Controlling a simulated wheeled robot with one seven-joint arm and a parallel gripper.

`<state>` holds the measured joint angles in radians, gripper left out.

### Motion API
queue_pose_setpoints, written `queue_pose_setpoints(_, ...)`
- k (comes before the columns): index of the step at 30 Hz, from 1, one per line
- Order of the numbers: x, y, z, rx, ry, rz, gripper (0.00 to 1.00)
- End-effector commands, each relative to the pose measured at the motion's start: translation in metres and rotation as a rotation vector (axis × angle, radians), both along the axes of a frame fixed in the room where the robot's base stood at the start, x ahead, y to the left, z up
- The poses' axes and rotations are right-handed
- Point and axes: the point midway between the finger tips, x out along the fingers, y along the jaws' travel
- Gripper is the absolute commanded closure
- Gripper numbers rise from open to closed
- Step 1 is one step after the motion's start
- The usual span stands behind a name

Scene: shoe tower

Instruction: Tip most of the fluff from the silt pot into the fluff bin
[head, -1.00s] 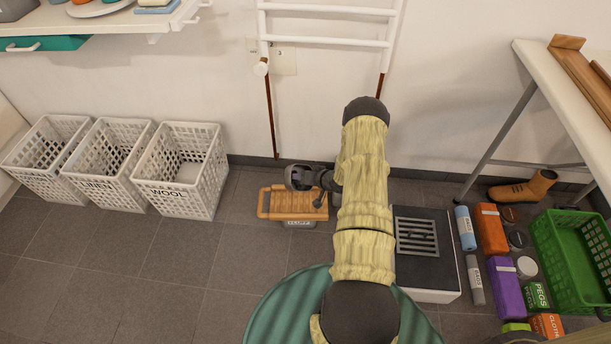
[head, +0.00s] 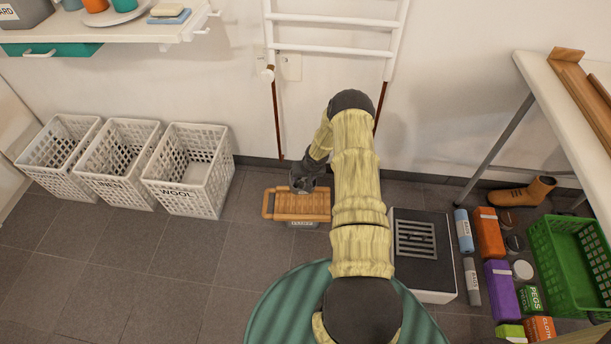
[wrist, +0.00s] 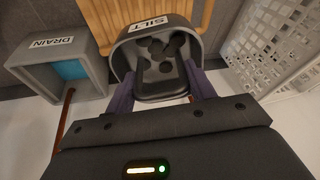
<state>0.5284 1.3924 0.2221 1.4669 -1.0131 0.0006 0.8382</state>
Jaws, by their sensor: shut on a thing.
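The silt pot (wrist: 160,58) is a dark grey tub with a white SILT label, seen in the wrist view with its mouth facing the camera. Several dark round lumps of fluff (wrist: 167,48) lie inside it. My gripper (wrist: 163,90) is shut on the pot, with a purple finger at each side. In the head view my gripper (head: 303,185) is over the back edge of the slatted wooden piece, and the pot is not clearly visible. The fluff bin (head: 303,224) shows only as a small grey labelled front below the wooden slats; the rest is hidden.
The slatted wooden piece (head: 285,206) covers the bin. A grey DRAIN basin (wrist: 52,68) with blue inside stands beside the pot. White baskets (head: 188,170) stand left. A black-topped box with a grate (head: 416,240) is right of my arm. A white rail rack (head: 335,47) is on the wall.

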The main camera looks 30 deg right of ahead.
Motion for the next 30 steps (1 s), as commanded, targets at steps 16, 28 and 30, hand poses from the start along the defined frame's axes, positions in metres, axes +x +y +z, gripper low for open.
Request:
queue_pose_setpoints(16,0.009,0.004,0.000,-0.101,0.209,0.000,0.87)
queue_pose_setpoints(28,0.009,0.006,0.004,-0.103,0.211,0.004,0.87)
queue_pose_setpoints(30,0.010,0.012,0.011,-0.104,0.210,0.015,0.87)
